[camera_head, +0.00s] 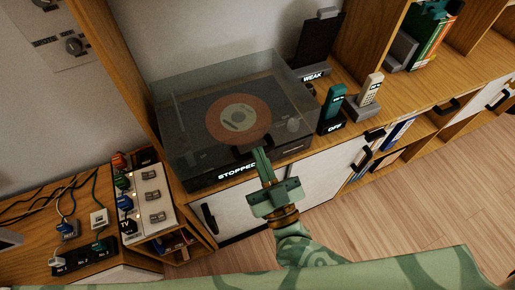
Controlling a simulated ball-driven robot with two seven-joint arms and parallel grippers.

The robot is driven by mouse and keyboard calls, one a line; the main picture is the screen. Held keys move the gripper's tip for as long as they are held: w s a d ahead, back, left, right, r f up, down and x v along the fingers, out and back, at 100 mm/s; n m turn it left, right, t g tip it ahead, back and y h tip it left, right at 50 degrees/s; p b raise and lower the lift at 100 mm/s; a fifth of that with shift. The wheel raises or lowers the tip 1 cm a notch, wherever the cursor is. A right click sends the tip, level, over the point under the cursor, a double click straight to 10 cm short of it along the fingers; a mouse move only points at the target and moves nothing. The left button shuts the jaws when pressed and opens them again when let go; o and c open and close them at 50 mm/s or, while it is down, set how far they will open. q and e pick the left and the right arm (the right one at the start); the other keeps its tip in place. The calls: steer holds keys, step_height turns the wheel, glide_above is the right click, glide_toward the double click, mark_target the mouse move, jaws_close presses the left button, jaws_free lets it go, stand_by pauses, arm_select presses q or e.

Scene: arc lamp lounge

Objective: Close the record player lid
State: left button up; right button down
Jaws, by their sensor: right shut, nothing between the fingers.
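The record player (205,180) stands on the wooden cabinet, with an orange-labelled record (222,122) on it and the word STOPPED along its front. Its clear, smoky lid (185,95) lies over the record like a box and looks down. I cannot tell if a thin gap is left at the front edge. My right gripper (261,156) is shut and empty. Its fingertips are at the front of the lid, by a dark handle-like piece (243,149); whether they touch is unclear. My left gripper is not in view.
A green handset (333,100) and a cream handset (370,88) stand right of the player. A dark upright panel (318,42) is behind them. A switch board (148,198) with coloured plugs and cables is at left. Wooden floor (400,210) is clear at right.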

steer(key=shift+s+f+b, duration=0.2)
steer(key=shift+f+b, duration=0.05)
steer(key=shift+f, duration=0.35)
steer(key=shift+s+f+b, duration=0.15)
steer(key=shift+f+b, duration=0.1)
steer(key=shift+f, duration=0.35)
